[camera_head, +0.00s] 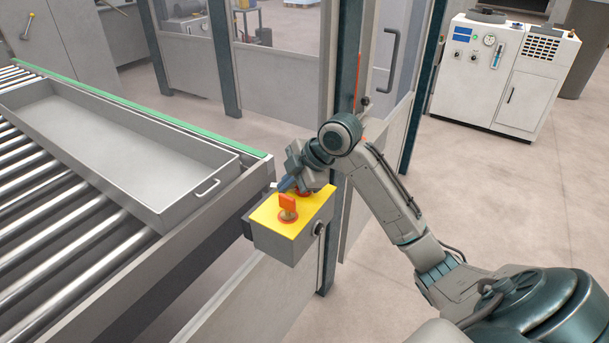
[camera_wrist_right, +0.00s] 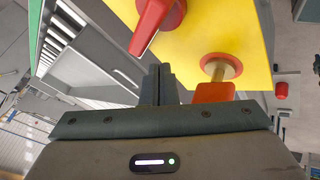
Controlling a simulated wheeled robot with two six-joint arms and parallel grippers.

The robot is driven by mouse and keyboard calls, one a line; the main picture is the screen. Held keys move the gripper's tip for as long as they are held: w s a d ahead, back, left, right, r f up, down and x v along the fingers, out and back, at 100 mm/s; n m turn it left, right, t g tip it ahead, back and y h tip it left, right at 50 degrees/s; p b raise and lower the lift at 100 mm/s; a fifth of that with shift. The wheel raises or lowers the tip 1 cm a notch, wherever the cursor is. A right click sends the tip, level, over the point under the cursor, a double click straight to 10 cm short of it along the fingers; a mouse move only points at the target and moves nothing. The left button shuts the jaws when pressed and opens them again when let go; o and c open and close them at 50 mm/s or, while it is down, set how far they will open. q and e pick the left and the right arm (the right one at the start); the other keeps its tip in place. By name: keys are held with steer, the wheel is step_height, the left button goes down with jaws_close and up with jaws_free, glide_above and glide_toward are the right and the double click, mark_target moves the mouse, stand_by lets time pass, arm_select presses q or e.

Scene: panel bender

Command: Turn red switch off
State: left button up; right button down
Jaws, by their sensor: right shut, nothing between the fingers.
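A grey control box (camera_head: 278,240) with a yellow top (camera_head: 265,213) is fixed at the corner of the roller conveyor. An orange-red tab switch (camera_head: 288,203) stands up on a stem from a red disc on this top; the right wrist view shows it too (camera_wrist_right: 214,92), right of the fingers. A second red control, a rotary knob with a long handle (camera_wrist_right: 152,22), sits beyond the fingertips in the wrist view; my gripper mostly hides it in the head view. My right gripper (camera_head: 284,186) is shut and empty, just above the yellow top. Whether it touches the knob is unclear.
A grey tray (camera_head: 100,150) with a handle lies on the rollers (camera_head: 40,205) to the left. A framed enclosure with a door handle (camera_head: 393,60) stands behind the box. A white cabinet (camera_head: 500,75) is at the back right. Open floor lies at the right.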

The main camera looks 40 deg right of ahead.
steer(key=b+v, duration=0.2)
steer(key=v, duration=0.7)
steer(key=shift+f, duration=0.1)
